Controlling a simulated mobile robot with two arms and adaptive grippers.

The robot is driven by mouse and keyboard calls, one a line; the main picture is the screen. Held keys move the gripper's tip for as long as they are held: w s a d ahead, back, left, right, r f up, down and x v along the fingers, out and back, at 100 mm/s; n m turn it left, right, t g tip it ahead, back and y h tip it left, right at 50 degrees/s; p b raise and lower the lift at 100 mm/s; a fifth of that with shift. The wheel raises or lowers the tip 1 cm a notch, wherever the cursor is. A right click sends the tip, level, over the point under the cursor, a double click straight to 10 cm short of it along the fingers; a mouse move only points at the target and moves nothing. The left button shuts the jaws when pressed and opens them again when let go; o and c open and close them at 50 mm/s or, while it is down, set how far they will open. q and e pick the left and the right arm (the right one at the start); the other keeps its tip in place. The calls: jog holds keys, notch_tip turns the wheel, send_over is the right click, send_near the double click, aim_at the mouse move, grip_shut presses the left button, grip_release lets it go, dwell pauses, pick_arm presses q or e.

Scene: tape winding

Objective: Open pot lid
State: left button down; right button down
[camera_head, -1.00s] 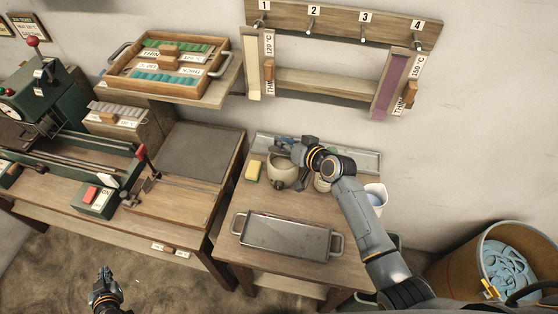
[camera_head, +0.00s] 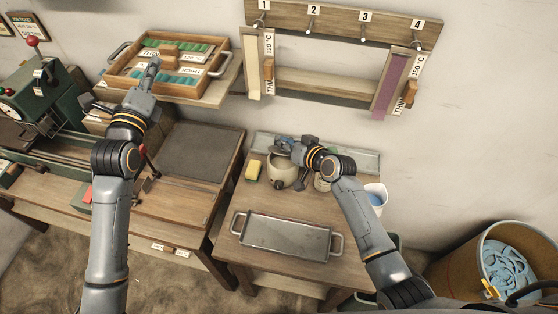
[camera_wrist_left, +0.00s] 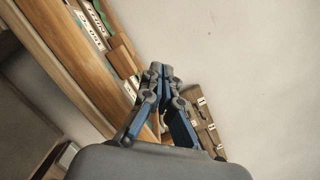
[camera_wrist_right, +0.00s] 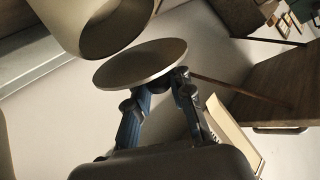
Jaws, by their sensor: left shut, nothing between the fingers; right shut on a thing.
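The small cream pot (camera_head: 281,172) stands on the right-hand table; its open mouth shows at the top left of the right wrist view (camera_wrist_right: 120,28). My right gripper (camera_head: 287,148) is at the pot's top. In the right wrist view my right gripper (camera_wrist_right: 160,88) is shut on the round lid (camera_wrist_right: 140,62), at its underside as pictured. The lid is off the mouth and close beside the rim. In the head view the gripper mostly hides the lid. My left gripper (camera_head: 153,66) is shut and empty in front of the tape tray; its fingertips meet in the left wrist view (camera_wrist_left: 158,70).
The wooden tape tray (camera_head: 118,72) sits on a shelf at the upper left. A numbered peg rack (camera_head: 340,28) hangs above.

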jog(key=shift+d, duration=0.15)
pick_arm(q)
jog(key=s+d+f+m+g+h, duration=0.15)
jog(key=d+m, duration=0.25)
jog(key=d, duration=0.5)
jog(key=s+d+f+m+g+h, duration=0.1)
jog(key=s+d+f+m, duration=0.3)
jog(key=d, duration=0.6)
jog(key=s+d+f+m+g, duration=0.1)
jog(key=s+d+f, duration=0.15)
jog(key=f, duration=0.45)
jog(key=s+d+f+m+g+y, duration=0.1)
jog(key=s+f, duration=0.2)
jog(key=f, duration=0.4)
jog(key=s+d+f+m+g, duration=0.1)
jog(key=s+f+g, duration=0.15)
jog(key=f, duration=0.35)
jog(key=shift+t, duration=0.4)
jog(key=x, duration=0.9)
jog(key=shift+d+f, duration=0.15)
jog(key=shift+f, duration=0.3)
